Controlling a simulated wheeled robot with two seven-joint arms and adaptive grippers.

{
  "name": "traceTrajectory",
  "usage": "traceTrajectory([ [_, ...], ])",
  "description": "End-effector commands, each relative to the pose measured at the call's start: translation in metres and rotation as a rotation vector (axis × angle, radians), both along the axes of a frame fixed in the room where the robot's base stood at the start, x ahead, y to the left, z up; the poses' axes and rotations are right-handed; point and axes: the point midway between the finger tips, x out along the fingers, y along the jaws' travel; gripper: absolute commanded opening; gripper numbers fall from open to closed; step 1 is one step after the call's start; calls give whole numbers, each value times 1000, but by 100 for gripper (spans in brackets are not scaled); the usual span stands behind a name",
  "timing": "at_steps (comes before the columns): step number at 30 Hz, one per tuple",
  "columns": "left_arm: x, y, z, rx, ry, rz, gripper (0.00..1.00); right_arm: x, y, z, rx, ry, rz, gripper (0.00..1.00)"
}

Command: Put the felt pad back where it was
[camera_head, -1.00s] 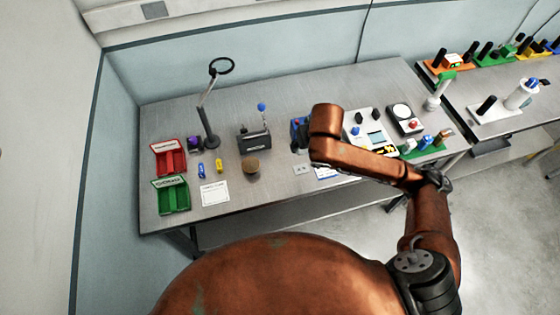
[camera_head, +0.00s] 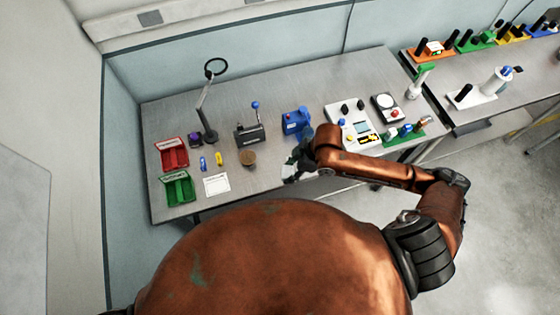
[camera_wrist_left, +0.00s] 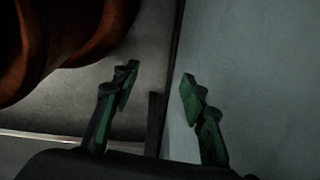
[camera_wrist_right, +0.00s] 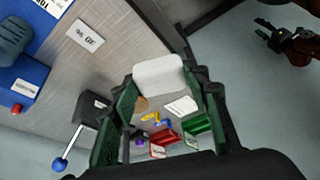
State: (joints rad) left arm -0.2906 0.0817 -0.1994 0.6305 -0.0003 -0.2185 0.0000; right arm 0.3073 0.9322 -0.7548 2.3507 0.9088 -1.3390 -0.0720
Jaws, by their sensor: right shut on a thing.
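In the head view the pad is small and partly hidden by the gripper. My left gripper (camera_wrist_left: 158,82) is outside the head view. Its green fingers are apart with nothing between them.
The bench (camera_head: 222,108) holds a red bin (camera_head: 174,153), a green bin (camera_head: 180,187), a white card (camera_head: 217,183), a brown round piece (camera_head: 248,158), a lever device (camera_head: 250,134) and the blue machine (camera_head: 296,121). A small labelled plate (camera_wrist_right: 85,35) lies near the bench edge.

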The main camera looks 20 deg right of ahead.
Motion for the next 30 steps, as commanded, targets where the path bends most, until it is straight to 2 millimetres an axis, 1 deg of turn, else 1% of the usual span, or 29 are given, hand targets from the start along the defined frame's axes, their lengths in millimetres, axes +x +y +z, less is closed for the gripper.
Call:
traceTrajectory([
  [1,0,0,4,0,0,0,40,14,2,-4,1,0,-3,30],
  [6,-5,0,9,0,7,1,40,53,5,-22,1,2,-3,30],
  [9,-12,0,10,0,16,3,40,67,6,-44,-1,4,-4,30],
  [12,-19,0,11,1,25,5,40,80,7,-59,0,3,-3,30],
  [16,-24,0,12,0,31,6,40,90,8,-71,-1,1,-3,30],
  [21,-20,-1,13,0,26,5,40,99,9,-82,-1,1,-3,30],
  [24,-17,-2,20,-1,23,4,40,96,9,-96,0,5,-3,30],
  [27,-15,-2,23,-2,19,3,40,98,8,-106,-1,2,-3,30],
  [30,-13,-2,23,-2,17,3,40,98,8,-111,-1,0,-2,30],
])
